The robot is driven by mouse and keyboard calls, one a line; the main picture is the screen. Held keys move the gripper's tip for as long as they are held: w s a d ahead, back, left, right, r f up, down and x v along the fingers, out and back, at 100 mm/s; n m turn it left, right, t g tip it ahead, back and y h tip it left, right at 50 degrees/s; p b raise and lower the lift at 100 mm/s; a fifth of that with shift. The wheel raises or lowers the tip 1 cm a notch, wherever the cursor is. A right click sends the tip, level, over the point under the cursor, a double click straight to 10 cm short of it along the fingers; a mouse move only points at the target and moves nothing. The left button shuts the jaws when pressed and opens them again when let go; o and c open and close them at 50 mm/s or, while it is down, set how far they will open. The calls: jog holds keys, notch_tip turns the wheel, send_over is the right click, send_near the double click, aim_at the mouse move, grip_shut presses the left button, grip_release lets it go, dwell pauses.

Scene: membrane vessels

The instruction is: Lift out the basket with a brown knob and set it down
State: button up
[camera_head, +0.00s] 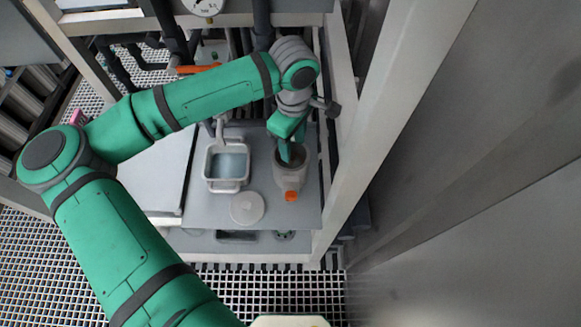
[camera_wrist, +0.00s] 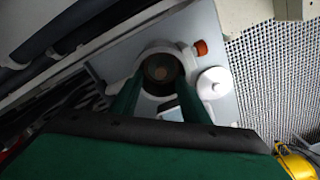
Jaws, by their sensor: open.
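A pale vessel (camera_head: 289,178) with an orange part (camera_head: 291,196) on its front stands on the grey shelf. In the wrist view the vessel (camera_wrist: 151,50) shows its dark round mouth, with a small brown knob (camera_wrist: 158,72) inside. The basket under the knob is too dark to make out. My gripper (camera_head: 285,152) points down at the mouth in the head view. Its two green fingers (camera_wrist: 159,82) are apart in the wrist view, one each side of the mouth and knob, with nothing between them. Their exact depth is unclear.
A white rectangular basin (camera_head: 228,184) with bluish contents stands left of the vessel. A round white lid (camera_head: 247,208) lies in front. A frame post (camera_head: 352,130) rises close on the right, and dark pipes (camera_head: 263,25) stand behind. The shelf's front left is bare.

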aim_at(291, 166)
jog(key=shift+a+f, duration=0.15)
jog(key=shift+f, duration=1.15)
jog(key=shift+a+f, duration=0.15)
jog(key=shift+f, duration=1.15)
grip_shut()
